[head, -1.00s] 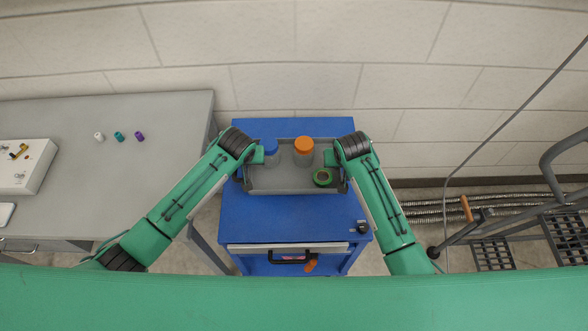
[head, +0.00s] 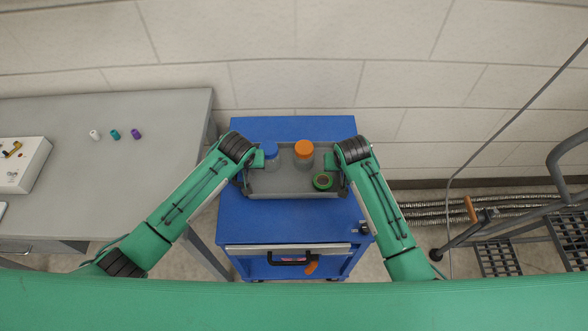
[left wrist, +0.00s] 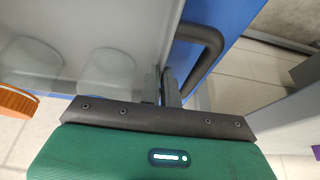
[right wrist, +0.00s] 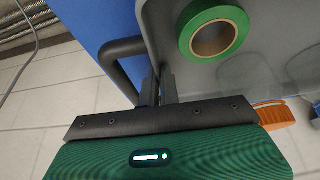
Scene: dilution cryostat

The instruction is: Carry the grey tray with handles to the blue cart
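The grey tray (head: 285,190) is over the top of the blue cart (head: 285,222) in the head view; I cannot tell whether it touches the surface. It holds a blue-capped bottle (head: 270,149), an orange-capped bottle (head: 304,148) and a green tape roll (head: 322,181). My left gripper (head: 247,172) is at the tray's left end, its fingers (left wrist: 168,92) closed at the dark handle (left wrist: 205,40). My right gripper (head: 342,172) is at the right end, its fingers (right wrist: 157,90) closed at the other handle (right wrist: 118,58). The gripped handle parts are mostly hidden.
A grey bench (head: 90,180) stands to the left with several small coloured items and a white box (head: 22,165). A wall is behind the cart. Dark steps with railings (head: 565,235) and corrugated hoses (head: 430,212) are at the right. Cart surface is bare in front of the tray.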

